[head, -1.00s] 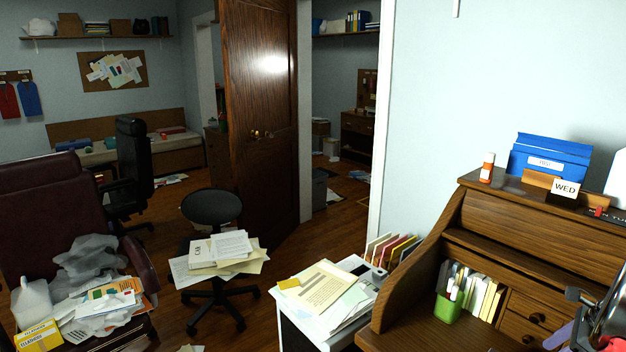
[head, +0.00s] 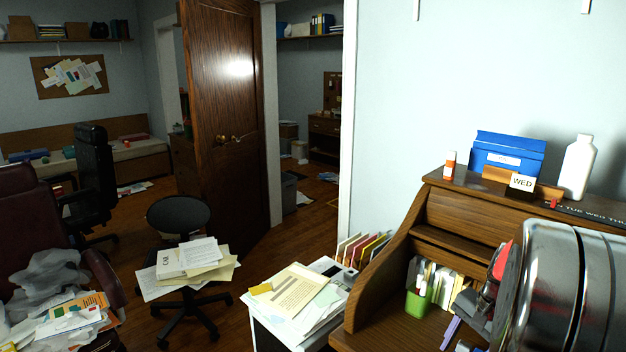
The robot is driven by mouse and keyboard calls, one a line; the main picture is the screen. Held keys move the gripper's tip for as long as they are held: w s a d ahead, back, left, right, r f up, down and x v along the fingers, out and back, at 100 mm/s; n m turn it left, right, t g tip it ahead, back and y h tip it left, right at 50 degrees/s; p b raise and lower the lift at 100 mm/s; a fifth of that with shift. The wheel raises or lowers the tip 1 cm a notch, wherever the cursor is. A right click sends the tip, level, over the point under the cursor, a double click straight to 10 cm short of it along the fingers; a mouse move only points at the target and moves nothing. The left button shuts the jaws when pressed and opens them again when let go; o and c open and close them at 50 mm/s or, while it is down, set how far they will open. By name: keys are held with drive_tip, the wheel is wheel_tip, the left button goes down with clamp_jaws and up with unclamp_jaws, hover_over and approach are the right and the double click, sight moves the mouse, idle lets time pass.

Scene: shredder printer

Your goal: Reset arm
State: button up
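A large shiny metal cylinder (head: 572,285) fills the lower right of the head view and looks like part of my arm. Dark and grey parts at its left end seem to belong to my gripper (head: 468,326), low in front of the wooden roll-top desk (head: 380,335). A thin purple piece (head: 450,333) shows beside them; I cannot tell whether it is part of the gripper, held, or on the desk. The fingers are not clear, so I cannot tell whether they are open or shut.
On the desk stand a green cup (head: 418,302), a blue box (head: 508,152), a white bottle (head: 577,167) and an orange-and-white bottle (head: 449,165). Papers cover a white cabinet (head: 268,335) and the black swivel chair (head: 180,216). Floor shows around the open door (head: 222,120).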

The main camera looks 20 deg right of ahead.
drive_tip(key=s+a+r+n+t, duration=0.1)
drive_tip(key=a+r+n, duration=0.3)
drive_tip(key=a, duration=0.7)
drive_tip(key=s+a+r+n+t, duration=0.1)
drive_tip(key=a+r+n, duration=0.3)
drive_tip(key=a, duration=0.8)
drive_tip(key=s+a+r+n+t+h, duration=0.1)
drive_tip(key=a+r+n, duration=0.3)
drive_tip(key=a+n, duration=0.4)
drive_tip(key=a+t, duration=0.1)
drive_tip(key=a, duration=0.3)
drive_tip(key=shift+a+r, duration=0.15)
